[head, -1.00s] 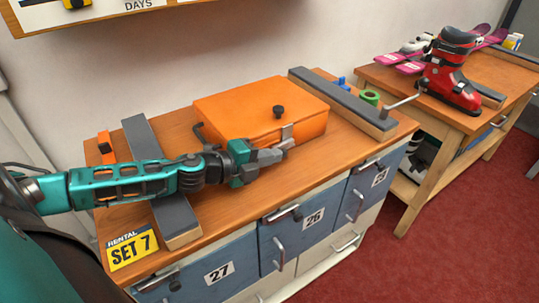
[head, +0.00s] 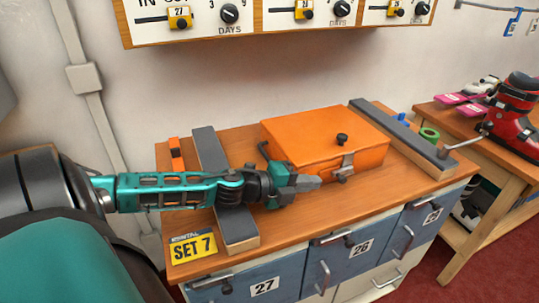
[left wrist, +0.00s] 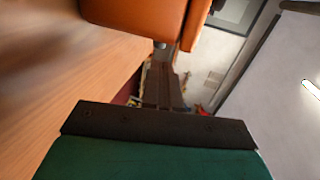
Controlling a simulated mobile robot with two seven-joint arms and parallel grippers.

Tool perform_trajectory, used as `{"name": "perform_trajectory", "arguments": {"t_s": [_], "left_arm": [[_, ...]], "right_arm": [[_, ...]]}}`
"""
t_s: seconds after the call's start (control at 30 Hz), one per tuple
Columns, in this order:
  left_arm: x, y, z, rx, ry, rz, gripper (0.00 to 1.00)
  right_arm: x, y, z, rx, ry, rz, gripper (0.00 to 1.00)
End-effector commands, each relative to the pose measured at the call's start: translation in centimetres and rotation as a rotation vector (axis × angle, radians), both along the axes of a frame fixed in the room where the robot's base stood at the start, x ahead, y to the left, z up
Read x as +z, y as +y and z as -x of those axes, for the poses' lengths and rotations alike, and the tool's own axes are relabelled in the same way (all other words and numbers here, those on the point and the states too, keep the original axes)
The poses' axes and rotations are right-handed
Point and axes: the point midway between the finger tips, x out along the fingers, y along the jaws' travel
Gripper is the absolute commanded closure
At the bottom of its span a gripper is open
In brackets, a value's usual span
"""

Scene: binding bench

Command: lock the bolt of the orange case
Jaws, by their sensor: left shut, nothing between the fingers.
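The orange case (head: 295,150) sits closed on the wooden bench top. A grey metal bolt plate (head: 348,161) is on its front, with a small dark knob (head: 341,178) at its lower end; I cannot tell whether the bolt is locked. A black knob (head: 342,140) stands on the lid. My left gripper (head: 316,182) is shut and empty, in front of the case and just left of the bolt knob, with a small gap. In the left wrist view the shut fingers (left wrist: 163,85) point past the case's orange side (left wrist: 140,12). The right gripper is out of view.
Grey-topped rails lie left (head: 225,190) and right (head: 400,138) of the case. A green ring (head: 429,134) and an orange piece (head: 176,155) are near the back. A second bench (head: 490,170) stands at right.

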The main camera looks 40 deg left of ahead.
Motion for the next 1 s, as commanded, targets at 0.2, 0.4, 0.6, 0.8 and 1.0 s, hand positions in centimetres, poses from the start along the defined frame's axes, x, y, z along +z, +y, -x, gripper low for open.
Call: {"name": "perform_trajectory", "arguments": {"t_s": [0.2,0.4,0.6,0.8,1.0], "left_arm": [[0.4,0.8,2.1,0.001,0.004,0.001,1.00],[1.0,1.5,3.8,0.000,0.003,0.000,1.00],[1.6,2.3,5.6,0.001,0.003,-0.001,1.00],[2.0,2.9,7.1,-0.001,0.000,0.001,1.00],[2.2,3.2,7.7,-0.001,0.000,-0.002,1.00]], "right_arm": [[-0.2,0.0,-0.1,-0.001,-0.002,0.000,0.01],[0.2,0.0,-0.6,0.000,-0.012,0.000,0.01],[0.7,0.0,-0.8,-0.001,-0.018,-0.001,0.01],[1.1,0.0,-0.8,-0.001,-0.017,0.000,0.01],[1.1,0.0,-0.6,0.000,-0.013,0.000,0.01]]}}
